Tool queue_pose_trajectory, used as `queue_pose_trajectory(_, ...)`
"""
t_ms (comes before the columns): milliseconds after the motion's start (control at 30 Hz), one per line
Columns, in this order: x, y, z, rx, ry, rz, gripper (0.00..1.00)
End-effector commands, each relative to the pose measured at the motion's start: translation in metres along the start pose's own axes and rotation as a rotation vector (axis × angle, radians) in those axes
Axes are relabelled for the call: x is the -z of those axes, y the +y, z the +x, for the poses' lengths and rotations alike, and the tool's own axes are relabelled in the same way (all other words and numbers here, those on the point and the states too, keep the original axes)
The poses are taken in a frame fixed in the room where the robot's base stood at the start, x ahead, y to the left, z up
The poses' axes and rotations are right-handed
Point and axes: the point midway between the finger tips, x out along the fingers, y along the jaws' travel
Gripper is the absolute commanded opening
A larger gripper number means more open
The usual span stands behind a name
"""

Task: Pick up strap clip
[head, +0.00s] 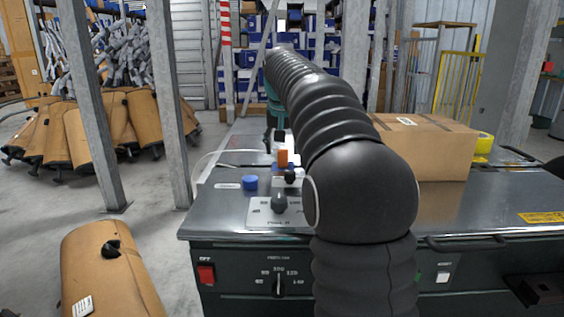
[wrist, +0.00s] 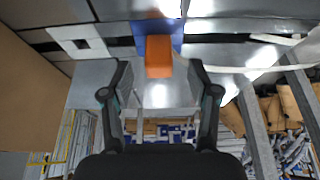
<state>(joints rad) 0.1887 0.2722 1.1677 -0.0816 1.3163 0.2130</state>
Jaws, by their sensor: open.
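An orange block (wrist: 159,57), which looks like the strap clip, stands over a blue patch in the wrist view. It also shows in the head view as a small orange piece (head: 283,157) on the machine's metal top. My gripper (wrist: 159,76) is open, with one finger on each side of the block's near end. Gaps show between the block and both fingers, and nothing is held. In the head view my arm covers much of the gripper, so its exact height above the top is unclear.
The strapping machine's metal top (head: 225,215) bears a blue round cap (head: 250,183) and a black knob (head: 279,203) near the orange piece. A cardboard box (head: 440,150) stands to the right. A white strap (wrist: 235,68) runs beside the block.

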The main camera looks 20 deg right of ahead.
Motion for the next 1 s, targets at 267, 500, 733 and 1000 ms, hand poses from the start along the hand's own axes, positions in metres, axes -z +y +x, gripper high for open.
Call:
queue_pose_trajectory(267, -0.002, 0.001, 0.037, 0.0, -0.002, -0.001, 0.6)
queue_pose_trajectory(500, -0.001, 0.001, 0.037, 0.0, -0.001, -0.001, 0.58)
queue_pose_trajectory(733, -0.001, 0.001, 0.037, 0.0, -0.001, -0.001, 0.01)
queue_pose_trajectory(1000, -0.001, 0.001, 0.037, 0.0, -0.001, -0.001, 0.0)
